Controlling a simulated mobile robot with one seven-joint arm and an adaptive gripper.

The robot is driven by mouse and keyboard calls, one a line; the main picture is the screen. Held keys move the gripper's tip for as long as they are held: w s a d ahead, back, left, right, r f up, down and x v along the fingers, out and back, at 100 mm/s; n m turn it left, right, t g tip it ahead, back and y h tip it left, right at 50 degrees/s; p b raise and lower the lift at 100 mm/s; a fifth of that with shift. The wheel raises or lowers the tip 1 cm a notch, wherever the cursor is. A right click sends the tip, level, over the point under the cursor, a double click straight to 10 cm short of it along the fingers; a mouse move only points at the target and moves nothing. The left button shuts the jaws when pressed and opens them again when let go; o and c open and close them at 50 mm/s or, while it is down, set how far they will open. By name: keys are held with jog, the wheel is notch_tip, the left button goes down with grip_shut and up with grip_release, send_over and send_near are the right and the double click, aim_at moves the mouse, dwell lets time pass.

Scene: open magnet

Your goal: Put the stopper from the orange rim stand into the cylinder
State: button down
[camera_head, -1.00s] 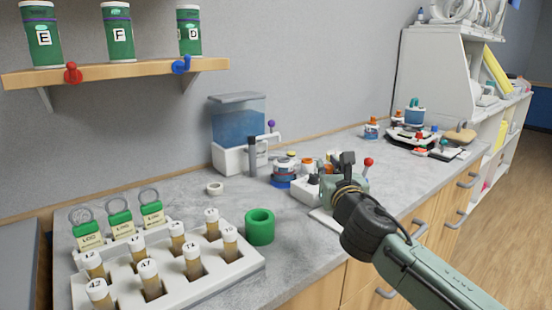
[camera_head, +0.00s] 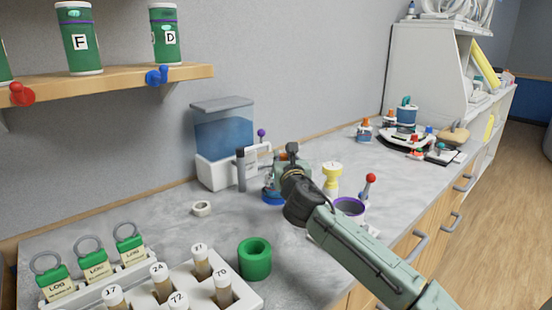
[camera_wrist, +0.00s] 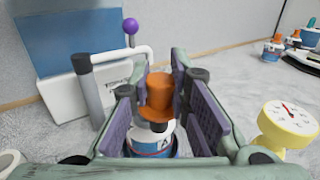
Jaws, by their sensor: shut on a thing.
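My gripper (camera_head: 288,160) is over the middle of the counter. In the wrist view its two padded fingers (camera_wrist: 165,100) are closed on an orange stopper (camera_wrist: 158,90), which has a wider lower flange. A white-labelled jar with a blue base (camera_wrist: 158,145) stands just below the stopper; the blue base also shows in the head view (camera_head: 272,198). I cannot tell whether stopper and jar touch. I cannot tell which thing is the orange rim stand.
A blue water tank on a white base (camera_head: 224,140) stands behind. A yellow gauge (camera_head: 332,176) and a purple-rimmed cup (camera_head: 349,207) are to the right. A green ring (camera_head: 254,260), a white ring (camera_head: 202,208) and a vial rack (camera_head: 245,293) are in front and left.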

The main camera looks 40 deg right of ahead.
jog(key=w, duration=0.4)
jog(key=shift+d+f+p, duration=0.15)
jog(key=shift+d+p, duration=0.15)
jog(key=shift+p, duration=0.05)
jog(key=shift+f+p, duration=0.65)
jog(key=shift+f, duration=1.15)
jog(key=shift+f, duration=0.2)
jog(key=c, duration=1.5)
grip_release()
jog(key=shift+r, duration=0.1)
jog(key=shift+r, duration=0.2)
jog(key=b+v, duration=0.4)
jog(key=v, duration=0.8)
jog(key=shift+b, duration=0.3)
